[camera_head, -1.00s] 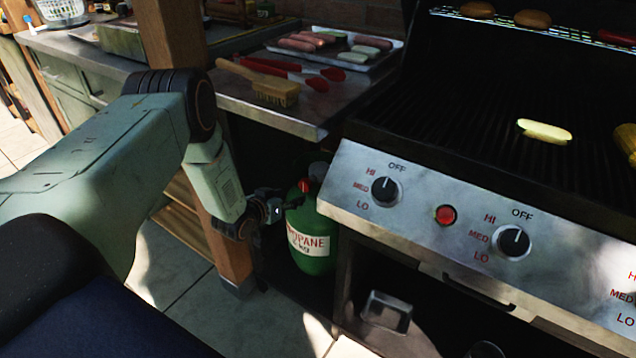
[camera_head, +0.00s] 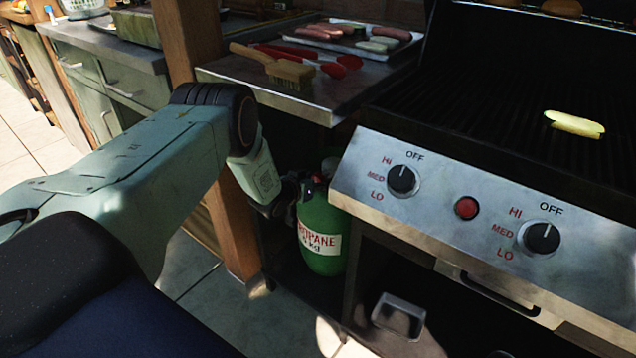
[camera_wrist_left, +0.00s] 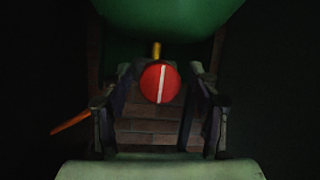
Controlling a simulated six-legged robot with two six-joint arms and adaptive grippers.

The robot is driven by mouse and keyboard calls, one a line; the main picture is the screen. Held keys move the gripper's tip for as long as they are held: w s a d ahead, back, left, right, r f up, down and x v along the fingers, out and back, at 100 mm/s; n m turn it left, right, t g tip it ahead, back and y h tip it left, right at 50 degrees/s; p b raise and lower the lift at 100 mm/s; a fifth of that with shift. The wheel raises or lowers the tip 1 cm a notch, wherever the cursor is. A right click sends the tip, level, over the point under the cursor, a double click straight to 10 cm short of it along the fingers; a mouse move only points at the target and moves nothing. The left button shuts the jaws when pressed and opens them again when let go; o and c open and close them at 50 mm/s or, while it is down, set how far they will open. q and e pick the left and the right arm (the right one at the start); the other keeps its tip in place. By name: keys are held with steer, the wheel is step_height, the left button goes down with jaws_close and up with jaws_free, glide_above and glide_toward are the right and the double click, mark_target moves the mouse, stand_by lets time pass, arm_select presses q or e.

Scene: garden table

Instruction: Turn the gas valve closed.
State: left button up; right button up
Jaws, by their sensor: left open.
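The green propane tank (camera_head: 322,243) stands under the side shelf, left of the grill. In the left wrist view its green body (camera_wrist_left: 165,18) fills the top. The round red gas valve (camera_wrist_left: 159,84) has a white stripe running nearly upright and a short brass stem above it. My left gripper (camera_head: 305,193) is at the top of the tank in the head view. In the left wrist view my left gripper (camera_wrist_left: 158,105) is open, with one finger on each side of the valve and gaps between. My right gripper is not in view.
The grill's control panel (camera_head: 470,210) with black knobs is to the right of the tank. The steel side shelf (camera_head: 330,100) overhangs it, holding a brush (camera_head: 285,70), red tongs and a food tray. A wooden post (camera_head: 232,235) stands at left.

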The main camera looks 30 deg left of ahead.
arm_select(q)
steer(key=c, duration=1.2)
steer(key=shift+m, duration=0.3)
steer(key=shift+d+m+y+p, duration=0.1)
steer(key=shift+m+y+p, duration=0.35)
steer(key=shift+m+y, duration=0.25)
steer(key=m+y, duration=0.1)
steer(key=m, duration=0.1)
steer(key=shift+m+t+y, duration=0.3)
steer(key=shift+t, duration=0.1)
steer(key=m+t+y+b, duration=0.1)
steer(key=m, duration=0.2)
steer(key=shift+f+y, duration=0.15)
steer(key=shift+y, duration=0.15)
steer(key=m+t+b, duration=0.1)
steer(key=m, duration=0.1)
steer(key=m+t+y+b, duration=0.1)
steer(key=m, duration=0.2)
steer(key=shift+b, duration=0.4)
steer(key=shift+m, duration=0.5)
